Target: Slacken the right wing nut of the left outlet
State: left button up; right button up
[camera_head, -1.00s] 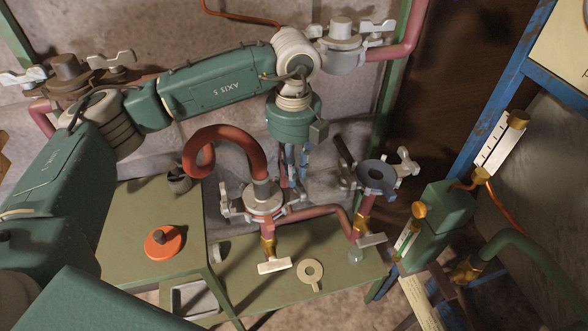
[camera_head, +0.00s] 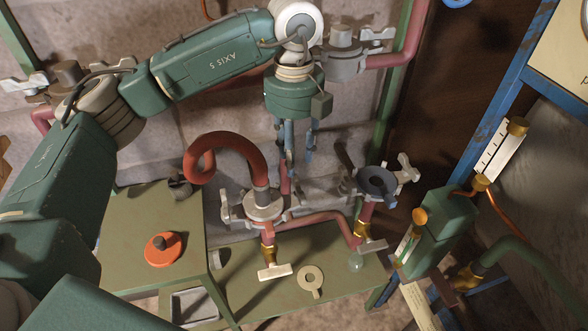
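The left outlet (camera_head: 262,207) is a grey clamped flange with a red curved hose rising from its top. Its left wing nut (camera_head: 228,208) sticks out at the left side. Its right wing nut (camera_head: 309,190) appears as grey metal at the right side, but its exact outline is hard to separate from the clamp parts behind. My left gripper (camera_head: 299,160) points down just above this right side. Its two blue fingers are apart, with nothing seen between them. Contact with the nut cannot be made out. My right gripper is out of view.
The right outlet (camera_head: 376,182), with a dark ring, stands close to the right. Brass valves with pale handles (camera_head: 274,271) hang below. An orange disc (camera_head: 162,249) and a pale ring (camera_head: 311,279) lie on the green bench. A green box with gauges (camera_head: 444,217) stands at the right.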

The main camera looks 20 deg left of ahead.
pick_arm(q)
jog(key=shift+r, duration=2.65)
